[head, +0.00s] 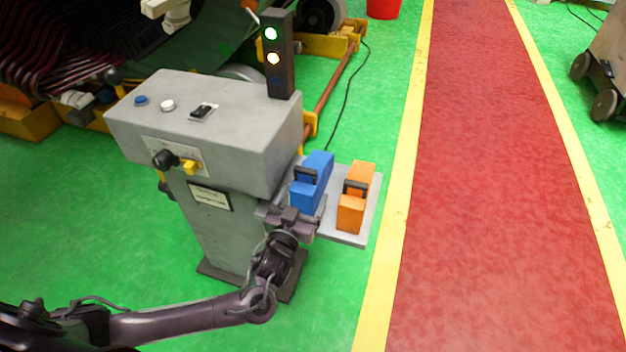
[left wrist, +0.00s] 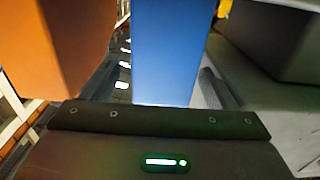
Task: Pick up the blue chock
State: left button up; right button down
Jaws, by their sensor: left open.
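The blue chock (head: 313,180) stands on a small grey shelf (head: 346,237) at the right side of the grey control pedestal, with a dark handle on its side. My left gripper (head: 294,214) is at the near lower end of the blue chock, open and holding nothing. In the left wrist view the blue chock (left wrist: 168,52) stands straight ahead of the gripper body, close to it. Whether the fingers touch it I cannot tell. My right gripper is not in view.
An orange chock (head: 355,197) stands on the same shelf, just right of the blue one; it also shows at the left wrist view's left (left wrist: 55,45). The control pedestal (head: 225,140) with a signal light (head: 277,55) stands close on the left. Green floor and a red walkway (head: 490,180) are clear.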

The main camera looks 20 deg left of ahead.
aim_at(308, 183)
pick_arm(q)
jog(key=w, duration=0.5)
jog(key=shift+a, duration=0.1)
jog(key=shift+s, duration=0.1)
jog(key=c, duration=1.2)
jog(key=shift+o, duration=0.2)
jog(key=shift+r, duration=0.15)
